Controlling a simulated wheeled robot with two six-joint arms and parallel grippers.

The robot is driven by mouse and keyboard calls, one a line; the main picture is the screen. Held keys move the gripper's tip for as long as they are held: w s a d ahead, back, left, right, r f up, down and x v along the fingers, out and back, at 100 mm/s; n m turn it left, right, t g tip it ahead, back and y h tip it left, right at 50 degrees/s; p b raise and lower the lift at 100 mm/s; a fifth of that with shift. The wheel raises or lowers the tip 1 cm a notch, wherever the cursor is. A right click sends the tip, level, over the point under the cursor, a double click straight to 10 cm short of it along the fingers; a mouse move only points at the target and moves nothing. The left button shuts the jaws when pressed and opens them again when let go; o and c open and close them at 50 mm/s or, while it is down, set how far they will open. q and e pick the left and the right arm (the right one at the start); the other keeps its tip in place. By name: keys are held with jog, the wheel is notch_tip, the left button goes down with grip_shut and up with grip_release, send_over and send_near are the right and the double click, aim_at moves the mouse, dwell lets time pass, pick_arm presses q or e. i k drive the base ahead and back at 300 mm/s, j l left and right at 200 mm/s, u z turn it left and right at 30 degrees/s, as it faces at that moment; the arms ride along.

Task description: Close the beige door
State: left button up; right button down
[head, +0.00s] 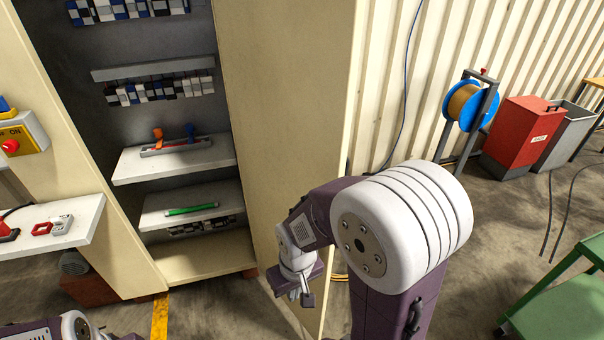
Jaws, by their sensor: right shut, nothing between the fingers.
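The beige door (290,110) stands wide open at the right side of a tall beige cabinet. Its free edge is on the right and runs down toward the bottom of the view. My right gripper (299,296) is shut and empty, pointing down over the lower part of the door near its free edge. I cannot tell whether it touches the door. My right forearm hides part of the door's lower right edge. My left gripper is out of view; only a bit of my left arm shows at the bottom left.
The open cabinet has grey shelves (175,160) with a green tool (192,209) and terminal rows. A white side shelf (85,232) juts out at left. A green cart (570,290), red bin (522,135) and cable reel (468,105) stand right. Some floor between is clear.

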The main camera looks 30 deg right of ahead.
aim_at(289, 67)
jog(key=l+u, duration=0.1)
jog(key=l, duration=0.45)
jog(key=l+u, duration=0.15)
jog(key=l, duration=0.45)
jog(key=k+l+u, duration=0.1)
jog(key=l, duration=0.45)
jog(key=k+l+u, duration=0.15)
jog(key=l, duration=0.4)
jog(key=i+l, duration=0.1)
jog(key=l, duration=0.15)
